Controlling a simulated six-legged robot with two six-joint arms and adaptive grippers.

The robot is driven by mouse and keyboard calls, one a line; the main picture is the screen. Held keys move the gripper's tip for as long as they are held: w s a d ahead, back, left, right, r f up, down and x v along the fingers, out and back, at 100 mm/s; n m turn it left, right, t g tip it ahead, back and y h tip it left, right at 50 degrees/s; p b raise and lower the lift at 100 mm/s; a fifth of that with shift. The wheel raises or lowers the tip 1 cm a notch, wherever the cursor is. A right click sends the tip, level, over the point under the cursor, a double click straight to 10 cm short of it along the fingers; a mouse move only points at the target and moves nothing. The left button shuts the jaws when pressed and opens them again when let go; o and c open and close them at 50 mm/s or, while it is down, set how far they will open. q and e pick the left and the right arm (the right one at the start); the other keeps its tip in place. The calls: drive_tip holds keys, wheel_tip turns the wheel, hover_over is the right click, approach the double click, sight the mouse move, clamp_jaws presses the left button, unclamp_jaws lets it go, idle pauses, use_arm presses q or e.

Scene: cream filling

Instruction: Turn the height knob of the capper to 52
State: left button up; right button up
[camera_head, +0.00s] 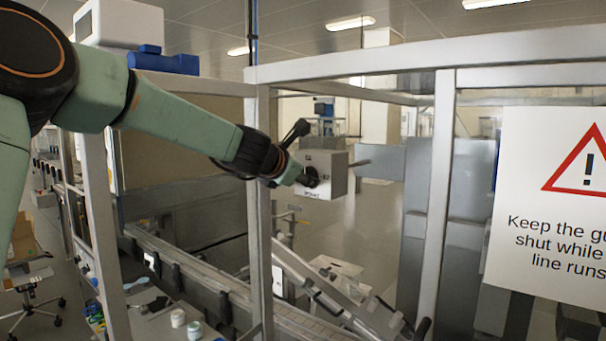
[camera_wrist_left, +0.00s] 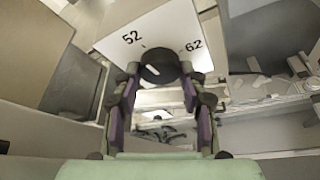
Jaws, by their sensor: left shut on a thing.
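The capper's height box (camera_head: 340,183) is a pale block mounted by the guard frame, with small printed labels. In the left wrist view its white face (camera_wrist_left: 112,40) shows the numbers 52 and 62 with small tick marks. The dark round height knob (camera_wrist_left: 160,66) sits on this face. A short white pointer line shows on the knob, slanting toward the upper left, roughly toward the 52 side; its exact reading is hard to tell. My left gripper (camera_head: 308,177) is at the box, and its fingers (camera_wrist_left: 160,78) are shut on the knob from both sides.
Metal guard posts (camera_head: 259,215) and a top rail stand close around my left arm. A warning sign (camera_head: 545,210) hangs on the right.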

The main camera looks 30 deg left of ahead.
use_arm(q)
drive_tip(key=shift+f+n, duration=0.15)
drive_tip(key=shift+n, duration=0.35)
idle(0.5)
drive_tip(key=o, duration=1.1)
drive_tip(key=shift+a, duration=0.1)
drive_tip(key=shift+o, duration=0.2)
drive_tip(key=shift+m, duration=0.3)
